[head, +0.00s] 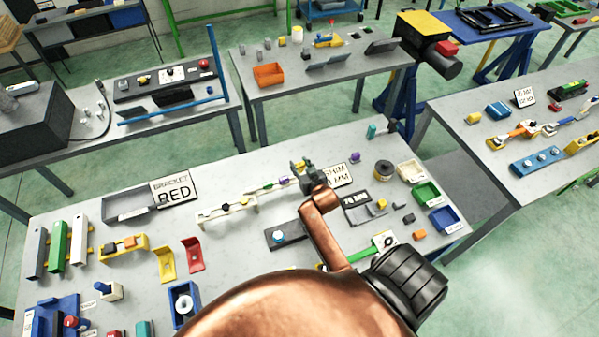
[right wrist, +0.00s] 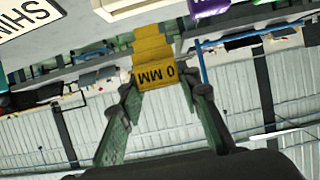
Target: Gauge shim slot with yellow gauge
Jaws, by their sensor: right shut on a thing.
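My right gripper (head: 312,172) is above the middle of the near bench, close to the shim sign (head: 338,175). In the right wrist view, its two green-padded fingers (right wrist: 160,95) are shut on the yellow gauge (right wrist: 153,60), a stepped block marked "0 MM" at its near end. A white rack (head: 228,209) with several small coloured pieces stands just left of the gripper. I cannot tell for certain which part is the shim slot. My left gripper is not in view.
A purple piece (right wrist: 208,7) shows at the top of the wrist view. Green (head: 426,194) and blue (head: 444,220) bins stand right. A dark block (head: 290,234) lies in front of the rack.

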